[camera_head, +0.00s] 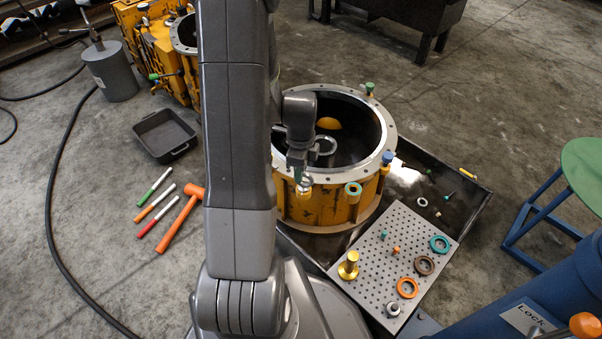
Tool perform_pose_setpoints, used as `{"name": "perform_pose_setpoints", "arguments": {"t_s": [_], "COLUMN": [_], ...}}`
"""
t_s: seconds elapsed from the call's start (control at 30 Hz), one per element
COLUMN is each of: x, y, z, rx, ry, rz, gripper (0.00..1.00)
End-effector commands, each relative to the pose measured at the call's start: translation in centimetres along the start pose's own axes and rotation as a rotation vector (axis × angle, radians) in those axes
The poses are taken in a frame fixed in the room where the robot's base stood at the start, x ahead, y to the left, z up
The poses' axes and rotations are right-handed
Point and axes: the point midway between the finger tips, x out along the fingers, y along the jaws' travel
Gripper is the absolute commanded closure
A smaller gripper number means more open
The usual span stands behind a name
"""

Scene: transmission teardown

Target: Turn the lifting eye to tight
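The round yellow housing (318,208) stands open at the top, with a grey bolted flange ring around its rim. A shiny metal piece that looks like the lifting eye (305,184) is at the near-left part of this flange. My gripper (299,171) points down directly over that piece, at or very near it. The fingers are small and dark here, so I cannot tell whether they are open or closed on it. My arm hides the housing's left side. A pale ring-shaped part (325,146) shows in front of the dark inside of the housing.
A perforated plate (381,247) with rings and small parts lies at the housing's right front, on a dark tray (458,213). An orange hammer (179,219), markers (155,205) and a black pan (164,136) lie left. A green-topped stool (585,170) stands right.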

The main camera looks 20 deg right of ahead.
Motion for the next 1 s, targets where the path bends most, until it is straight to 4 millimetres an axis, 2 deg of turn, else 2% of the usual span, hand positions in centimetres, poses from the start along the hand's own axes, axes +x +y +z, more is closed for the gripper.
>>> {"name": "perform_pose_setpoints", "arguments": {"t_s": [0.03,0.2,0.4,0.6,1.0], "x": [-1.8,-5.6,-8.6,-9.5,-8.9], "y": [-0.1,-0.1,0.0,0.0,0.0], "z": [0.0,0.0,0.0,0.0,0.0], "rx": [0.000,0.000,0.001,0.001,0.001], "ry": [-0.001,-0.001,-0.001,0.000,0.000], "rz": [-0.005,-0.004,-0.002,-0.001,0.001], "gripper": [0.65,0.65,0.65,0.65,0.65]}}
